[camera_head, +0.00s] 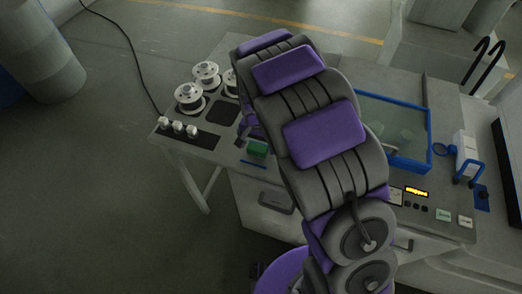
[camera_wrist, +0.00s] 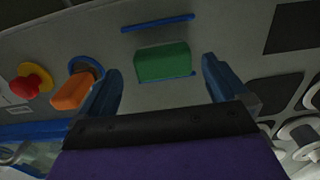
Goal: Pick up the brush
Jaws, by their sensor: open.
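A green block (camera_wrist: 163,62) with a blue edge lies on the grey machine top in the wrist view, ahead of my gripper. It also shows in the head view (camera_head: 257,148), just left of my arm. I cannot tell for sure that it is the brush; no bristles can be made out. My gripper (camera_wrist: 162,68) is open and empty, its two blue fingers apart with the green block seen between their tips. The fingers do not appear to touch it. In the head view my arm hides most of the gripper.
A thin blue strip (camera_wrist: 158,22) lies beside the green block. An orange block (camera_wrist: 72,90) and a red button (camera_wrist: 34,78) are to the left in the wrist view. White spools (camera_head: 190,97) and knobs (camera_head: 178,127) stand on the table. A blue-framed glass tank (camera_head: 430,130) is right of my arm.

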